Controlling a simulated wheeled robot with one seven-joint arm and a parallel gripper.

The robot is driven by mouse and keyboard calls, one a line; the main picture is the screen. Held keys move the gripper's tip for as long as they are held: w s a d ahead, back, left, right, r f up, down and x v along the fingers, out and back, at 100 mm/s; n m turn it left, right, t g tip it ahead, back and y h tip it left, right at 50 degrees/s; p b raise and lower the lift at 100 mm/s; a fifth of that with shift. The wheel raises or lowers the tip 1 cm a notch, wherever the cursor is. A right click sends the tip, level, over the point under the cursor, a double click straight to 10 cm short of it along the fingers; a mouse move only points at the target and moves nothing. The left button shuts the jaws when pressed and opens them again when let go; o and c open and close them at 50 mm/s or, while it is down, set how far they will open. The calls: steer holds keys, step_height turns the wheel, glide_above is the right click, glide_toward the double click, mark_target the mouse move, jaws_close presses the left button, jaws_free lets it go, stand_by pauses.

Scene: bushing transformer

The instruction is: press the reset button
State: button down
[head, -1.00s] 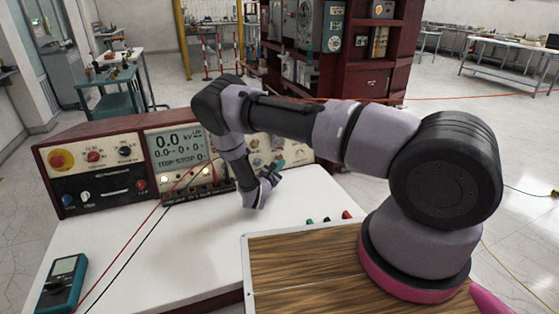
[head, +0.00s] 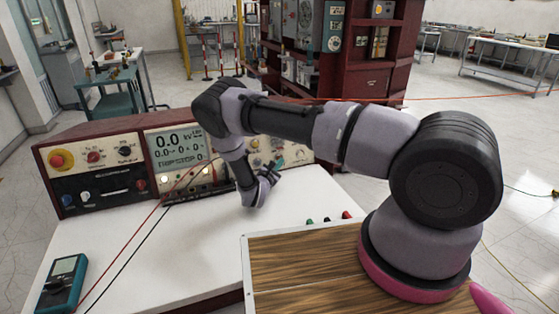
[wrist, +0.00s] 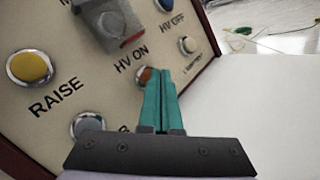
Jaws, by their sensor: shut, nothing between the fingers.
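My gripper (wrist: 160,75) is shut, its two teal fingers pressed together and pointing at a slanted cream button panel (wrist: 60,25). The fingertips overlap an orange-brown button (wrist: 147,75) below the "HV ON" label and hide part of it; I cannot tell whether they touch it. A small pale button (wrist: 188,44) sits to the upper right, its label too blurred to read. No label legibly says reset. In the head view my gripper (head: 269,174) is at the right part of the red-framed console (head: 110,131).
The panel also has a yellow "RAISE" button (wrist: 29,67), a blue "HV OFF" button (wrist: 165,4), a grey knob (wrist: 118,28) and a grey button (wrist: 88,125) near the fingers. A teal multimeter (head: 63,283) and leads lie on the white table (head: 190,250), whose middle is clear.

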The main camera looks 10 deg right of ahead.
steer(key=shift+w, duration=0.25)
steer(key=shift+s, duration=0.15)
stand_by(0.3)
steer(key=shift+s+d+r, duration=0.15)
steer(key=shift+s+r, duration=0.05)
steer(key=shift+s, duration=0.5)
steer(key=shift+s, duration=0.1)
steer(key=shift+s+d+r, duration=0.15)
steer(key=shift+s+r, duration=0.05)
steer(key=shift+s, duration=0.55)
steer(key=shift+s+d+r, duration=0.15)
steer(key=shift+s, duration=0.65)
steer(key=shift+s+d+r, duration=0.15)
steer(key=shift+s+r, duration=0.05)
steer(key=shift+s, duration=0.55)
